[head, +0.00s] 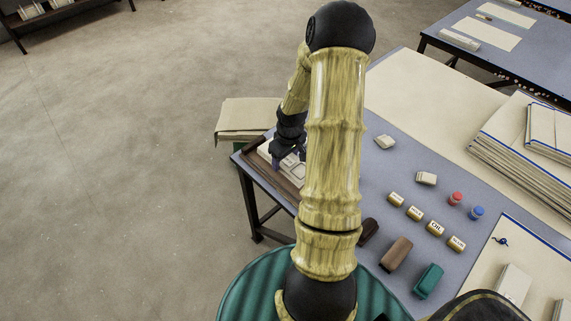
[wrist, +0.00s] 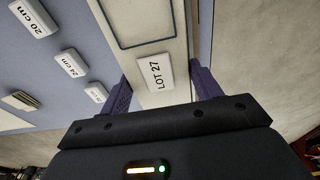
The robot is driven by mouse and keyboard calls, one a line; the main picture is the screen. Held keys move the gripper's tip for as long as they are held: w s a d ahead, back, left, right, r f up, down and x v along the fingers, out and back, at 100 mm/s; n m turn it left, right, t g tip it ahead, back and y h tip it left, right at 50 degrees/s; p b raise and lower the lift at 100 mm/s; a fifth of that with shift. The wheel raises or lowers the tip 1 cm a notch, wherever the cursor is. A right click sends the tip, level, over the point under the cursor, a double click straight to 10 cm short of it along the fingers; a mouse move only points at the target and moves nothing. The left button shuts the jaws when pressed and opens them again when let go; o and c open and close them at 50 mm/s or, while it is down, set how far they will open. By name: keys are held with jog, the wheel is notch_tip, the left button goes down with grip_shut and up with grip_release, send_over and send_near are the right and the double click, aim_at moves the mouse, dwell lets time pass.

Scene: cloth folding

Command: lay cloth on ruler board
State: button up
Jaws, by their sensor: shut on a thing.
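My gripper (head: 288,156) is low over the left edge of the blue-grey table. In the wrist view its two purple fingers (wrist: 158,82) stand on either side of a cream board piece with a white "LOT 27" label (wrist: 155,72), and are shut on it. The cream board piece (head: 296,172) shows partly in the head view, beside a dark brown wooden frame (head: 270,175). My arm hides part of it. A beige cloth-like stack (head: 247,115) lies on a green stand beyond the table's left edge. I cannot tell which thing is the ruler board.
Labels such as "20 cm" (wrist: 34,15) lie in the wrist view. Stacked boards (head: 520,145) lie at right.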

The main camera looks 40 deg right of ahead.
aim_at(287, 159)
notch_tip(287, 159, down, 3)
jog(key=shift+w+f, duration=0.1)
jog(key=shift+f, duration=0.1)
jog(key=shift+f+b, duration=0.3)
jog(key=shift+a+f, duration=0.15)
jog(key=shift+f, duration=0.05)
jog(key=o, duration=1.1)
